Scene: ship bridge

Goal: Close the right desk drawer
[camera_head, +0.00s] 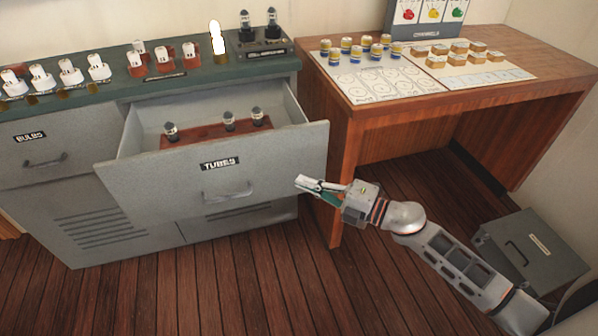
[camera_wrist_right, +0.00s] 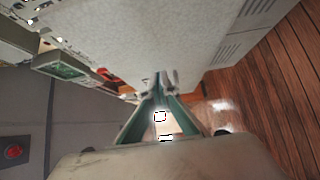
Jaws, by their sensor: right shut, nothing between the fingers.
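The right desk drawer, labelled "TUBES" (camera_head: 262,172), is pulled well out of the grey cabinet (camera_head: 60,205). It has a bar handle (camera_head: 228,192) on its front. Inside is a brown rack (camera_head: 198,138) holding 3 dark-topped tubes. My right gripper (camera_head: 299,182) is shut and empty, close to the right end of the drawer front. I cannot tell whether its tips touch it. In the right wrist view the shut fingertips (camera_wrist_right: 166,78) lie against a pale grey surface (camera_wrist_right: 145,40) that fills the upper middle. My left gripper is not in view.
The "BULBS" drawer (camera_head: 45,145) at left is shut. Bulbs and sockets stand on the green cabinet top (camera_head: 110,98). A wooden desk (camera_head: 385,128) with cans and small blocks stands at right. A grey box (camera_head: 535,250) sits on the floor. Floor before the cabinet is clear.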

